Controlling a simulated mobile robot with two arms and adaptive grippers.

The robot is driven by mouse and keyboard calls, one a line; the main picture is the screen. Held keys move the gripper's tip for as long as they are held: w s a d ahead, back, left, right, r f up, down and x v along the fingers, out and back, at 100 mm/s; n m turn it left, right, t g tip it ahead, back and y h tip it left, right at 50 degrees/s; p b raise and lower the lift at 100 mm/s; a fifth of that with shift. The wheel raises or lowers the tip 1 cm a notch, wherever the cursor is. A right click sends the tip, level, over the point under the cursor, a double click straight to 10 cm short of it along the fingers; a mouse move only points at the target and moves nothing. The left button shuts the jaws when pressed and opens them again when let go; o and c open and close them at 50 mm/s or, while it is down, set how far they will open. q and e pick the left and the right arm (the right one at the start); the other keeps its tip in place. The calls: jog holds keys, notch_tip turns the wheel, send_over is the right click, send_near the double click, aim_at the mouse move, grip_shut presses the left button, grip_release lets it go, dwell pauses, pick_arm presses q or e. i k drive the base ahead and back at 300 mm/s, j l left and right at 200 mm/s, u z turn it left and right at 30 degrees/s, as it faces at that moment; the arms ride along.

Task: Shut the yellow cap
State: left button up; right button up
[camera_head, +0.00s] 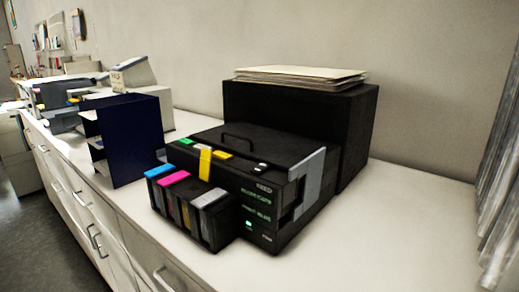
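A black printer (262,172) stands on the white counter with an ink tank block (222,226) on its front left. The yellow cap (205,163) stands upright, raised above the tank block against the printer's front edge, so it looks open. The blue cap (160,171) and the magenta cap (174,179) lie flat on the block. A grey cap (209,197) also lies flat to their right. The yellow cap's hinge is too small to make out. Neither of my grippers is in view.
A large black box (358,130) with a paper stack (300,76) on top stands behind the printer. A dark blue shelf organiser (132,138) stands to the left. The counter (400,235) is clear at the right. Grey hanging strips (498,170) are at the right edge.

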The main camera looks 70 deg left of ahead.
aim_at(205, 159)
jog(key=u, duration=2.55)
